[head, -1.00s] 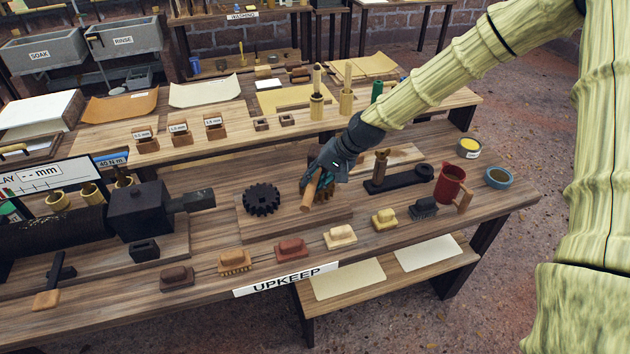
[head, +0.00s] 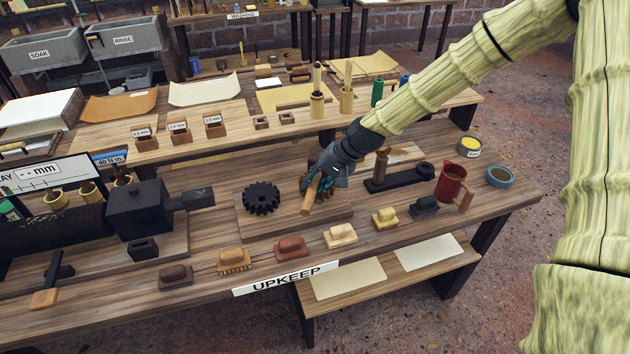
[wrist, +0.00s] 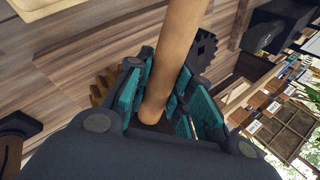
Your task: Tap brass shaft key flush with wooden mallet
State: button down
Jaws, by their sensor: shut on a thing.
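My gripper (head: 321,183) is shut on a light wooden handle, seemingly the mallet's (head: 309,198), above the low board on the near bench. In the wrist view the handle (wrist: 178,55) runs up from between the teal finger pads of my gripper (wrist: 160,108). The mallet's head cannot be made out. A black gear (head: 261,198) lies on the board just left of my gripper. A brass-coloured toothed part (wrist: 103,86) shows partly behind the fingers in the wrist view. I cannot make out the brass shaft key or the shaft; my gripper may hide them.
Several brushes, such as a red-brown one (head: 291,247), line the bench's front edge. A black long-handled tool (head: 400,178), a red jug (head: 451,182) and a blue-rimmed bowl (head: 499,176) stand to the right. A dark boxy machine (head: 140,208) stands left.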

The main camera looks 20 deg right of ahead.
jog(key=shift+f, duration=0.15)
dwell(0.3)
jog(key=shift+r+p, duration=1.05)
jog(key=shift+r, duration=0.5)
jog(key=shift+f, duration=0.1)
jog(key=shift+f+b, duration=0.8)
jog(key=shift+f, duration=0.75)
jog(key=shift+r+p, duration=1.05)
jog(key=shift+r, duration=0.5)
